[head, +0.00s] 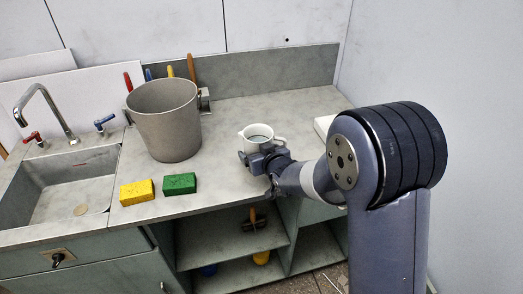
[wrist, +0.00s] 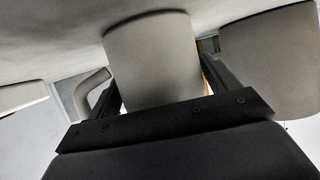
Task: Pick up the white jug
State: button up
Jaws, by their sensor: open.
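The white jug (head: 259,132) stands upright on the grey counter, with its handle on the right in the head view. In the wrist view its pale body (wrist: 153,60) fills the space between my two dark fingers, and its handle (wrist: 92,88) shows to the left, beyond the left finger. My gripper (head: 256,157) is open, low at the near side of the jug; it also shows in the wrist view (wrist: 160,78). I cannot tell whether the fingers touch the jug. Its lower near side is partly hidden by my gripper.
A large grey bucket (head: 168,125) stands left of the jug. A yellow sponge (head: 137,192) and a green sponge (head: 179,184) lie near the counter's front edge. A sink (head: 70,185) is at the left. A white block (head: 324,125) lies right of the jug.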

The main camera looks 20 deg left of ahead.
jog(key=shift+c, duration=0.5)
jog(key=c, duration=0.9)
jog(key=shift+c, duration=0.3)
jog(key=shift+r, duration=0.1)
